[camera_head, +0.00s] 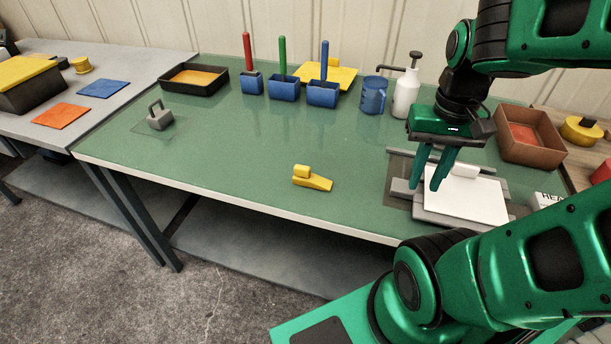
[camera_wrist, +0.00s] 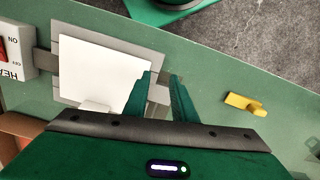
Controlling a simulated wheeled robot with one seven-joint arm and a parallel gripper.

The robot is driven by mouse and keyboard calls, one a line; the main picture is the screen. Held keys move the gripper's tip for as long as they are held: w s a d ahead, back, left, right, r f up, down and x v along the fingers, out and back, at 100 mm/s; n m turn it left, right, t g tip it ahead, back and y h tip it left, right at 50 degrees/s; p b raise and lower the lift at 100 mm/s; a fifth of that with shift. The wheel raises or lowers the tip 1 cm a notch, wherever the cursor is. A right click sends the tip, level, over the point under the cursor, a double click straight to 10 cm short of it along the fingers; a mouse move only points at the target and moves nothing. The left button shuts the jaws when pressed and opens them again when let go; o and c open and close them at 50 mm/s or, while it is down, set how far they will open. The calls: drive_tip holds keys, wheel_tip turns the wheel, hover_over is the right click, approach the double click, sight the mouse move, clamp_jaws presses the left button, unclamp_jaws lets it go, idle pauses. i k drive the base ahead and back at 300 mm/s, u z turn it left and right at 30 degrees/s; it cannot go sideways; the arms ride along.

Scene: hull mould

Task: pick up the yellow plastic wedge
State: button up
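The yellow plastic wedge (camera_head: 313,179) lies on the green table top near its front edge, with a raised block at its left end. The wedge also shows in the wrist view (camera_wrist: 245,104), right of the fingers. My gripper (camera_head: 437,180) points down above the grey plate with the white sheet, to the right of the wedge and apart from it. Its two green fingers show in the wrist view (camera_wrist: 161,82) with a gap between them and nothing held.
The white sheet (camera_head: 467,199) lies on a grey fixture beneath my gripper. Blue holders (camera_head: 283,90), a blue jug (camera_head: 372,95) and a white pump bottle (camera_head: 405,92) stand at the back. A brown tray (camera_head: 531,147) is right. The table (camera_head: 230,160) around the wedge is clear.

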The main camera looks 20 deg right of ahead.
sight(303, 176)
drive_tip(key=u, duration=0.9)
drive_tip(key=k, duration=2.6)
drive_tip(key=z, duration=0.85)
drive_tip(key=i, duration=1)
drive_tip(key=u, duration=0.05)
